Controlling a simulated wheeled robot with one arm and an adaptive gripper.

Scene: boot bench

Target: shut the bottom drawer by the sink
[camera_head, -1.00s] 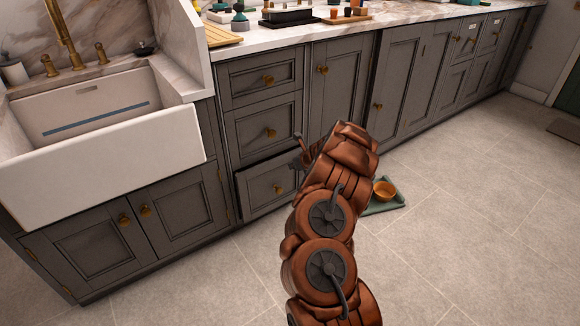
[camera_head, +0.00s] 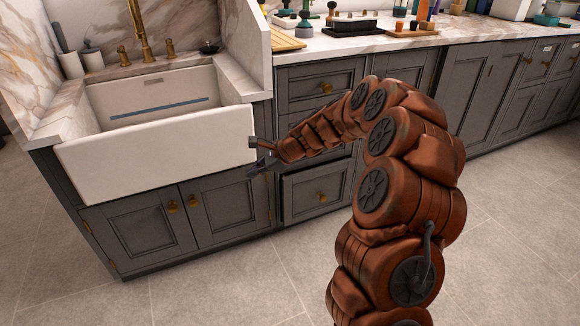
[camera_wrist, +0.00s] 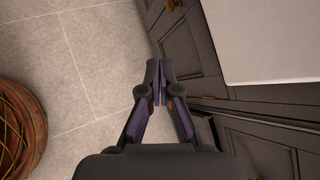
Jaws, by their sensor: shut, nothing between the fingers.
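The bottom drawer (camera_head: 300,200) by the sink is grey with a brass knob. It is the lowest of a stack to the right of the sink cabinet, and its front looks slightly proud of the frame. In the wrist view a front edge (camera_wrist: 205,128) juts out a little to the right of the fingers, probably this drawer's. My gripper (camera_head: 254,163) is shut and empty, left of the drawer, before the sink cabinet's right door. In the wrist view the fingertips (camera_wrist: 159,66) meet, pointing along the cabinet fronts. My arm covers part of the drawers above.
The white sink (camera_head: 165,145) overhangs the sink cabinet doors (camera_head: 150,232) close to my gripper. The marble counter (camera_head: 350,45) holds bottles and trays. Pale floor tiles (camera_head: 230,285) are clear in front of the cabinets.

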